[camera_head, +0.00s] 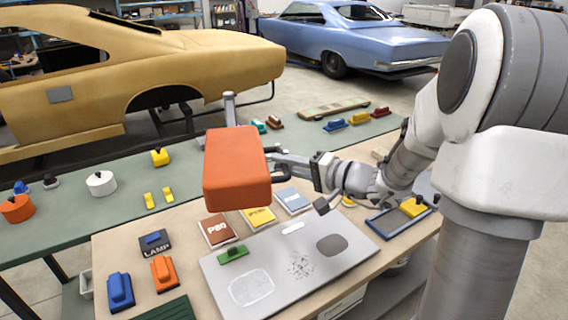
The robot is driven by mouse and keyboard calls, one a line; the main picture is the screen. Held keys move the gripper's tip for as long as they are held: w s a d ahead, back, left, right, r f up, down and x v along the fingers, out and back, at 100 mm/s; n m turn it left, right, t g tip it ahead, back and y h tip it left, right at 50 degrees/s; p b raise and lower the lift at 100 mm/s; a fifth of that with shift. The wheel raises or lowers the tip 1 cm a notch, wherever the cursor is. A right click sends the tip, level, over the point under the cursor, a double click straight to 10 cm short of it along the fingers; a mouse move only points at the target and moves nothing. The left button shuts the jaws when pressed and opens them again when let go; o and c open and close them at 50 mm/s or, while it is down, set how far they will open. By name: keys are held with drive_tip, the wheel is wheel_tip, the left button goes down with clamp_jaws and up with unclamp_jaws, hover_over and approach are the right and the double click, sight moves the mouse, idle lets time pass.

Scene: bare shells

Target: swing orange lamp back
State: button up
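The orange lamp (236,170) is a large box-shaped head in front of a grey upright post (229,108). It hangs over the far edge of the front table, above the sanding sheets. My gripper (279,163) is at the right side of the lamp head, with its fingers pointing left toward it. A dark handle-like part shows between the lamp and the fingers. I cannot tell whether the fingers close on it or only touch it, as the lamp hides part of them.
A grey metal panel (340,262) lies below, with a green block (233,254) on it. A green bench (60,232) runs behind. Car shells stand beyond.

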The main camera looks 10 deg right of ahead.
clamp_jaws()
idle(0.8)
drive_tip(key=shift+a, duration=0.2)
idle(0.3)
